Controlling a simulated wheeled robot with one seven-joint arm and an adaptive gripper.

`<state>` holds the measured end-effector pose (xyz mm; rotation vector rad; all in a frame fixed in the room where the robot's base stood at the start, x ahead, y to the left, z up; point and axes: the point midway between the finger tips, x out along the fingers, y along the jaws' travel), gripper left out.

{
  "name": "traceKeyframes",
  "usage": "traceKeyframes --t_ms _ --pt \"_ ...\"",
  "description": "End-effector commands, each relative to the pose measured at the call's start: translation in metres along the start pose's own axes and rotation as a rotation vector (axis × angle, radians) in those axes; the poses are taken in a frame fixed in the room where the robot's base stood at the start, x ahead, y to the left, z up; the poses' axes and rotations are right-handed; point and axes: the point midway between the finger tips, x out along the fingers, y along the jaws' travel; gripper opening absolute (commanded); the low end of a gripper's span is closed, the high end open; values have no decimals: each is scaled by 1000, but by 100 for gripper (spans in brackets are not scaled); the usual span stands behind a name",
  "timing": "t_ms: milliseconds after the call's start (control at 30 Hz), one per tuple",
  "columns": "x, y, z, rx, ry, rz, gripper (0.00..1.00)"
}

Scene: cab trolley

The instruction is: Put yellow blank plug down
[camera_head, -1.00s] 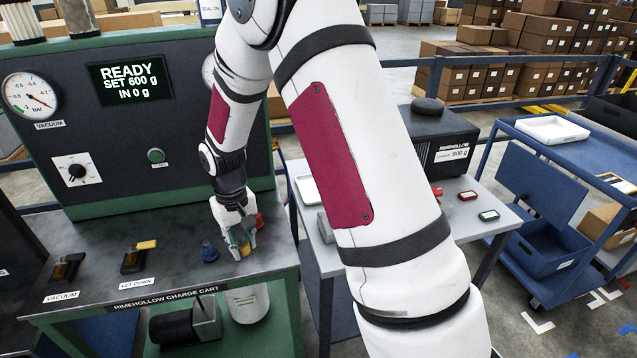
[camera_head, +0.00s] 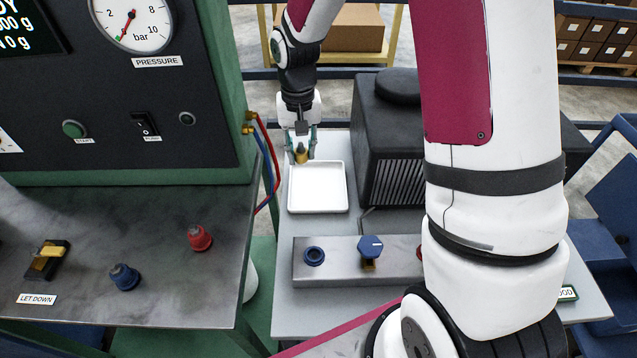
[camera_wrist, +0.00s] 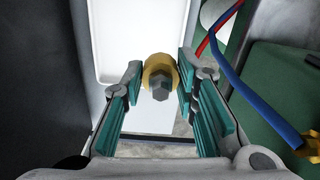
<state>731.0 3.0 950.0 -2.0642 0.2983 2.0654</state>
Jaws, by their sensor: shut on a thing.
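The yellow blank plug (camera_head: 301,153) is between the fingers of my gripper (camera_head: 301,150), at the far edge of a white tray (camera_head: 319,209). In the wrist view the plug (camera_wrist: 160,76) shows a yellow round collar and a grey hex head, with the teal finger pads (camera_wrist: 158,90) on both sides of it. My gripper is shut on the plug. The tray (camera_wrist: 102,45) lies behind the plug in the wrist view. Whether the plug touches the tray is hard to tell.
A black unit (camera_head: 400,140) stands right of the tray. A metal block (camera_head: 340,262) with a blue port and a blue knob (camera_head: 371,247) is nearer. Red and blue hoses (camera_head: 268,165) run at left. Blue (camera_head: 124,277) and red (camera_head: 200,238) plugs stand on the cart top.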

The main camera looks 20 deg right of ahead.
Motion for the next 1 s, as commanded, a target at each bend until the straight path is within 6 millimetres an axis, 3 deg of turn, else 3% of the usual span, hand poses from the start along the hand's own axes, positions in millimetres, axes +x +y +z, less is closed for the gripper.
traceKeyframes --t_ms 167,500,1000 --pt "6 -2 -2 92 -1 0 0" --pt "57 -2 -1 104 -2 1 0" --pt "102 -2 -2 103 0 1 0"
